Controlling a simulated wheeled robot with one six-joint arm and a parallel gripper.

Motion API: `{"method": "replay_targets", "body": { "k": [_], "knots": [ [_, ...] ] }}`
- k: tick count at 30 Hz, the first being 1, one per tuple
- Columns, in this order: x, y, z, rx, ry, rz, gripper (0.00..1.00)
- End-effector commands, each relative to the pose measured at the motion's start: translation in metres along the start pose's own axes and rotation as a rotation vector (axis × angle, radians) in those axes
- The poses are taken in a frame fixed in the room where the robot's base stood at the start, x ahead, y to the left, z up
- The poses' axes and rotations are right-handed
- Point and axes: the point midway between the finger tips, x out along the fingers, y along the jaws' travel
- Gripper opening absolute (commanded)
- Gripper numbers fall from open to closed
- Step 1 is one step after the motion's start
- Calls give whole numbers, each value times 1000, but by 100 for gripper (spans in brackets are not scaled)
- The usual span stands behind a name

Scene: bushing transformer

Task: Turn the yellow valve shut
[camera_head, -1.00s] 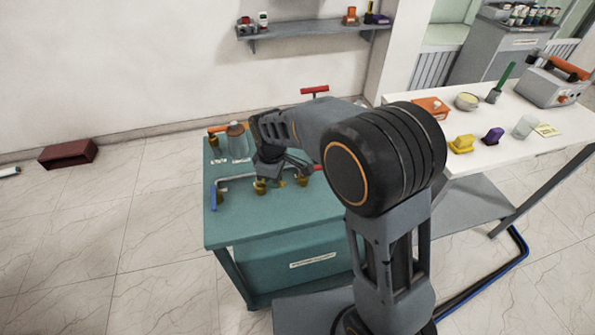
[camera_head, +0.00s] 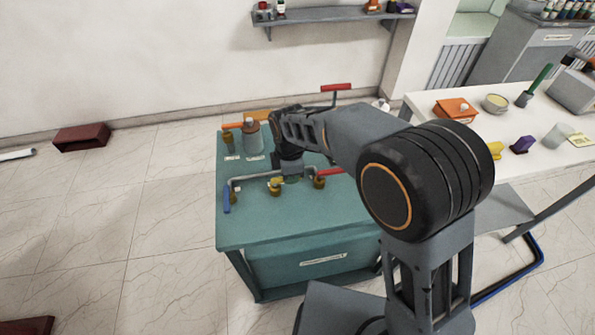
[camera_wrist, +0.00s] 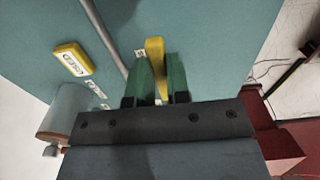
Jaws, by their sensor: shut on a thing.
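In the wrist view the yellow valve's flat handle (camera_wrist: 155,58) stands between the two green fingers of my gripper (camera_wrist: 160,80). The fingers are closed on it, one on each side. In the head view my gripper (camera_head: 291,168) is low over the teal bench, beside the pipe. There my arm hides the yellow handle and most of the fingers. The valve's body and the handle's exact angle to the pipe are hard to make out.
The bench (camera_head: 280,228) also carries a blue-handled valve (camera_head: 227,198), brass fittings (camera_head: 275,187), a red lever (camera_head: 330,173), a grey canister (camera_head: 252,139) and an orange handle (camera_head: 233,125). A red T-handle (camera_head: 335,88) rises behind. A white table (camera_head: 470,130) stands at right.

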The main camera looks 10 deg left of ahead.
Motion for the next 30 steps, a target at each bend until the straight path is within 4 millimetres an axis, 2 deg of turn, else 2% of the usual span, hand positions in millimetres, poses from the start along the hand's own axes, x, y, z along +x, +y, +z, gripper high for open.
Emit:
{"method": "replay_targets", "body": {
  "k": [12,13,20,30],
  "knots": [
    [-2,2,-3,-10,5,8,0],
    [-2,2,-3,-10,5,8,20],
    [-1,1,-1,-6,2,4,42],
    [-6,1,0,-5,1,2,43]
  ]
}}
